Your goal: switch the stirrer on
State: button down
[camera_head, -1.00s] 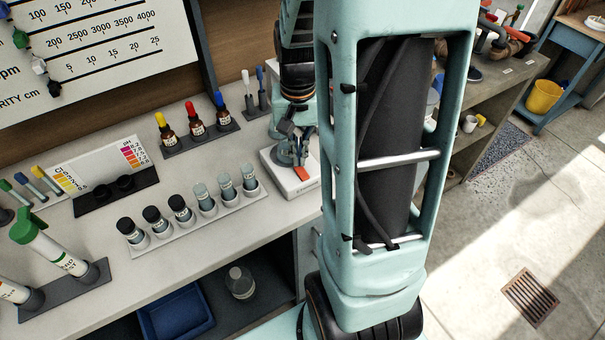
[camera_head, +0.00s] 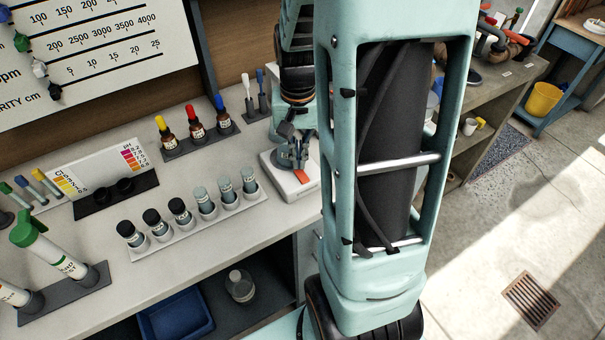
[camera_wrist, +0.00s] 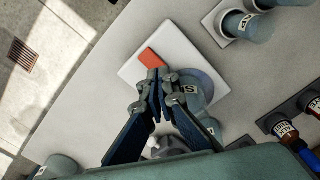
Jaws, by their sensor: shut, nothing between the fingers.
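The stirrer (camera_head: 306,191) is a white slab on the bench with an orange-red switch (camera_head: 302,177) at its near end. In the wrist view the stirrer (camera_wrist: 137,72) shows its switch (camera_wrist: 152,58) and a round grey plate. A grey vial (camera_wrist: 188,91) with a white label stands on the plate, partly hidden by my fingers. My gripper (camera_head: 294,163) points down over the stirrer. In the wrist view its fingertips (camera_wrist: 156,80) are together and empty, right beside the switch. I cannot tell whether they touch it.
A rack of capped vials (camera_head: 205,222) stands left of the stirrer. Dropper bottles (camera_head: 196,127) in a holder and a stand with two small tools (camera_head: 258,113) are behind. The bench's front edge is close by the stirrer.

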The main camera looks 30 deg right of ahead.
jog(key=shift+f+b, duration=0.85)
jog(key=shift+f, duration=0.3)
dwell(0.7)
jog(key=shift+r+p, duration=2.8)
jog(key=shift+r, duration=0.75)
jog(key=shift+w, duration=0.1)
